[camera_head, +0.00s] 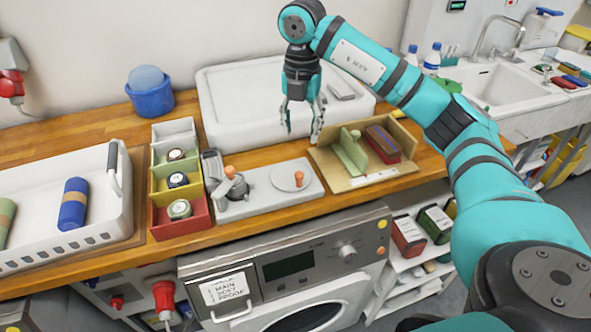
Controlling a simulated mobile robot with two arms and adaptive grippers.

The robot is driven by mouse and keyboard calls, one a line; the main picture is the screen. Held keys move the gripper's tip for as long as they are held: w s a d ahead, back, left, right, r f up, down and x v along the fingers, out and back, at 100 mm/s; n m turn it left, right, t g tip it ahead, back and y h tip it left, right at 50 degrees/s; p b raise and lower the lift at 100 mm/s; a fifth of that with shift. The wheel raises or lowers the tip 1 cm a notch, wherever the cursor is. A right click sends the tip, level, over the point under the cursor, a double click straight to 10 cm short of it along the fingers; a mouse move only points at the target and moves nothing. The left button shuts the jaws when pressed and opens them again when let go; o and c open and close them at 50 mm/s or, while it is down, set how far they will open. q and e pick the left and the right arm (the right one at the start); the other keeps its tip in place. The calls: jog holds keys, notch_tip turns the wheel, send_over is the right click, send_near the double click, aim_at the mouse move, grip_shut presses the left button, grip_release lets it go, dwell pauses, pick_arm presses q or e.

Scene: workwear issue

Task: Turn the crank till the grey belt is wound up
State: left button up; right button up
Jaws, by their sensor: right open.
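A pale grey winder base (258,197) lies on the wooden counter. A round disc (288,177) with an upright orange knob (299,178) is on its right part; this looks like the crank. A grey part with a second orange knob (230,172) stands at its left end, beside an upright grey piece (212,166). I cannot clearly make out the grey belt or how much of it is wound. My right gripper (302,134) is open and empty, pointing down above and behind the disc, apart from it. My left gripper is not in view.
A stepped box (184,228) with several rolled belts stands left of the winder. A white basket (117,226) with rolls is farther left. A wooden tray (325,160) with a brown block is right. A white lidded box (228,98) is behind. A washer (340,240) is below.

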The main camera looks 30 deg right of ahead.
aim_at(299, 173)
notch_tip(299, 173, down, 13)
jog(key=shift+w+r+p, duration=0.1)
jog(key=shift+w+p, duration=0.05)
jog(key=shift+p, duration=1.1)
jog(key=shift+f, duration=0.3)
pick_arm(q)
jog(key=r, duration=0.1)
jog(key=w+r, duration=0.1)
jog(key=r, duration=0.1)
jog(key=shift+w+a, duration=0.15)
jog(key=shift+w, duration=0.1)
pick_arm(e)
jog(key=shift+f, duration=0.15)
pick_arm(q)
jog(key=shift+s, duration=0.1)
pick_arm(e)
jog(key=shift+c, duration=0.2)
grip_shut()
